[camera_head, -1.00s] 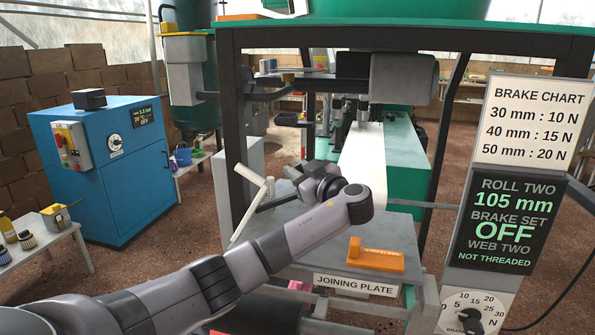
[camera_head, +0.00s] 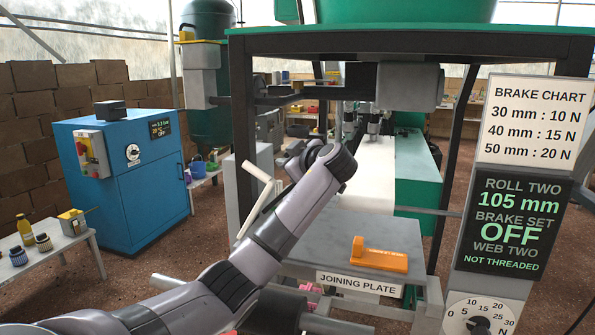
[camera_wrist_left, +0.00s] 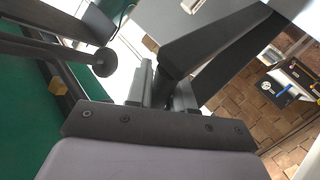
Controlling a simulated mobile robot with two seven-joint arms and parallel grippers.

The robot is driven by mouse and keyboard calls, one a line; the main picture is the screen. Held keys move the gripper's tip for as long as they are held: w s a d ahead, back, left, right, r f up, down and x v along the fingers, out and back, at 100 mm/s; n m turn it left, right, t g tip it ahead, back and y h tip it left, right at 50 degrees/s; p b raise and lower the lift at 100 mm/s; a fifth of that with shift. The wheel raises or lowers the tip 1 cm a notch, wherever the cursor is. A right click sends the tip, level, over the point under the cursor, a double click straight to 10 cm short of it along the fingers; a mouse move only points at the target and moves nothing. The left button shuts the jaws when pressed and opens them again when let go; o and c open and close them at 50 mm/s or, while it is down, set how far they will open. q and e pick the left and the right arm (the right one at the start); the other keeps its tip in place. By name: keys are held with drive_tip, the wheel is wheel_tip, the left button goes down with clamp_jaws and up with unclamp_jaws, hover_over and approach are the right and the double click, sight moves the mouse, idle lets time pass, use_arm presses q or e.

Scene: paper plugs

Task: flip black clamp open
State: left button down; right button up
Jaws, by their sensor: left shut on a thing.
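The black clamp (camera_wrist_left: 215,45) shows in the left wrist view as dark bars running from between my fingers to the upper right. My left gripper (camera_wrist_left: 165,92) is shut on it. In the head view my left arm and wrist cover most of the gripper and the clamp, so the clamp's angle is hard to tell there. The joining plate (camera_head: 335,245) lies flat below and right of my left wrist. My right gripper is not in view.
An orange tool (camera_head: 379,255) lies on the joining plate. Pale bars (camera_head: 258,205) stand at the plate's left edge. A black frame post (camera_head: 241,115) rises behind them. The brake panel (camera_head: 510,225) stands at the right. A blue cabinet (camera_head: 125,190) stands at the left.

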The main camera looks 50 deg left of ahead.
use_arm(q)
drive_tip(key=shift+s+a+r+n+h, duration=0.3)
drive_tip(key=shift+a+h, duration=0.1)
drive_tip(key=shift+a, duration=0.15)
drive_tip(key=shift+s+a+r+n+h, duration=0.15)
drive_tip(key=shift+s+a+h, duration=0.1)
drive_tip(key=shift+a+h, duration=0.2)
drive_tip(key=shift+s+a+r+n+h, duration=0.25)
drive_tip(key=shift+s+a+h, duration=0.1)
drive_tip(key=shift+a, duration=0.25)
drive_tip(key=c, duration=1.1)
unclamp_jaws()
drive_tip(key=shift+a, duration=0.15)
drive_tip(key=b+v, duration=0.1)
drive_tip(key=v, duration=0.6)
drive_tip(key=shift+s, duration=0.1)
